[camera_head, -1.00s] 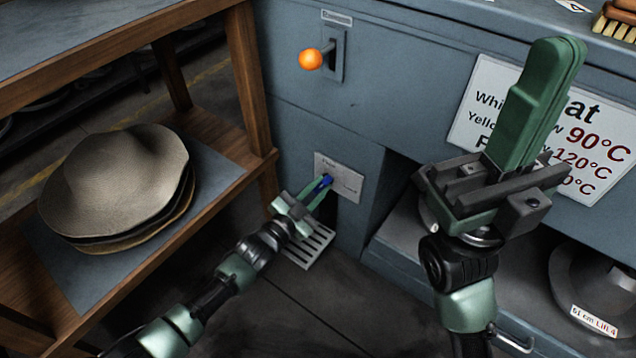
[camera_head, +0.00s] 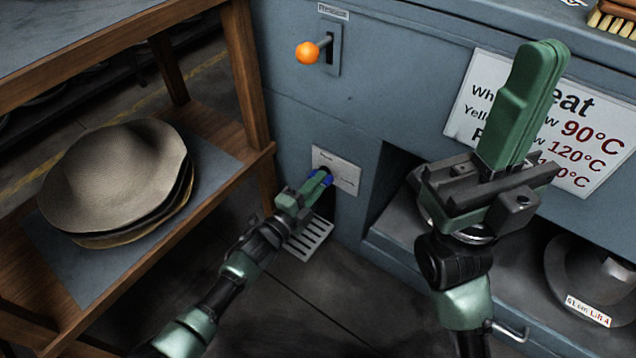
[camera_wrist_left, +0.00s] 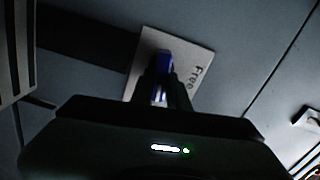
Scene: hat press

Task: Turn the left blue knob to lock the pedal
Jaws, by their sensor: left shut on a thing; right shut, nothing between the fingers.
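The blue knob (camera_head: 325,178) sits on a light label plate (camera_head: 346,172) low on the blue-grey machine front. My left gripper (camera_head: 314,186) is shut on the knob, its fingers hiding part of it. In the left wrist view the knob (camera_wrist_left: 163,68) shows between the dark fingers, and the plate (camera_wrist_left: 198,52) carries the word "Free". The slotted metal pedal (camera_head: 308,238) lies below the knob, partly behind my left gripper. My right gripper (camera_head: 545,70) is shut and empty, raised in front of the machine at the right.
A lever with an orange ball (camera_head: 307,53) stands out above the knob. A wooden shelf (camera_head: 225,188) with stacked hats (camera_head: 115,175) is at the left. A temperature sign (camera_head: 590,135) is on the machine. A grey hat form (camera_head: 590,270) sits in the opening at lower right.

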